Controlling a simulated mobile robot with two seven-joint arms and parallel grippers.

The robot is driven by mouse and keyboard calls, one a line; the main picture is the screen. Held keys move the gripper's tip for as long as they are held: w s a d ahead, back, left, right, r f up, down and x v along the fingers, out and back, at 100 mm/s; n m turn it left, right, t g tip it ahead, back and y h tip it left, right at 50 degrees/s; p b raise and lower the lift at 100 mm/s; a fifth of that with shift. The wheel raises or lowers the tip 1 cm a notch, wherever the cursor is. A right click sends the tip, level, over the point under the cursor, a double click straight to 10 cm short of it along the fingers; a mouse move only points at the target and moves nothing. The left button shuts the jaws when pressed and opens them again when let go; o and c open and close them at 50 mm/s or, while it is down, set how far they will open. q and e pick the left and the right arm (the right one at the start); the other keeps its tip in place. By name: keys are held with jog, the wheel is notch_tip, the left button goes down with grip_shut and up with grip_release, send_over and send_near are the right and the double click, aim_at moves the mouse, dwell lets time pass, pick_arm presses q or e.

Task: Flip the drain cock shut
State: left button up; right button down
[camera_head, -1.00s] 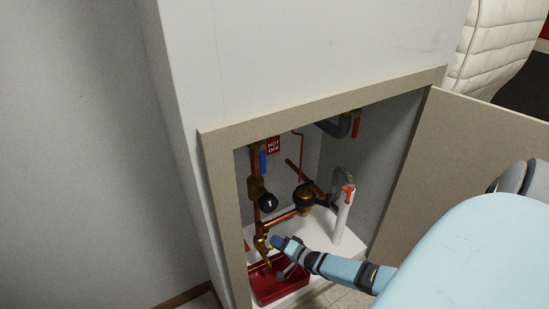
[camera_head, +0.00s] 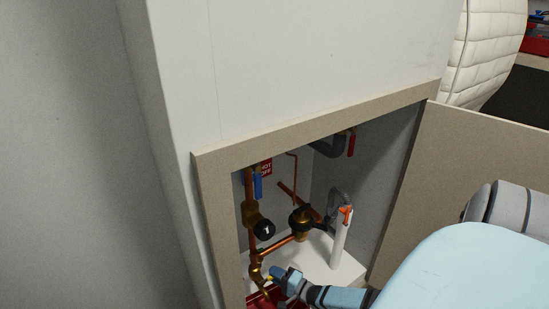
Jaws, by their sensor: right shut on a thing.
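The brass drain cock (camera_head: 256,271) sits low on the copper pipe at the left inside the open cabinet, above the red tray (camera_head: 258,301). My right gripper (camera_head: 272,278) reaches in from the lower right and is at the drain cock, shut on what seems to be its handle. The fingers hide most of the handle, so its angle is hard to tell. My left gripper is out of view.
The cabinet frame (camera_head: 211,215) and open door (camera_head: 470,160) bound the space. A blue lever (camera_head: 258,187), a black-knobbed valve (camera_head: 264,229), a red lever (camera_head: 351,144) and a white upright pipe with an orange-red top (camera_head: 339,245) stand around the copper pipework.

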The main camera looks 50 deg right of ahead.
jog(key=shift+a, duration=0.1)
jog(key=c, duration=1)
grip_release()
pick_arm(q)
jog(key=p, duration=0.1)
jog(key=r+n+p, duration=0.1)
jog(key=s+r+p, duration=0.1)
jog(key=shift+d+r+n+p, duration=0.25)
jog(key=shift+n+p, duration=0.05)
pick_arm(e)
jog(key=s, duration=0.4)
jog(key=s+d, duration=0.1)
jog(key=s, duration=0.4)
jog(key=s+d, duration=0.1)
jog(key=s, duration=0.3)
jog(key=shift+s+d, duration=0.1)
jog(key=shift+s, duration=0.2)
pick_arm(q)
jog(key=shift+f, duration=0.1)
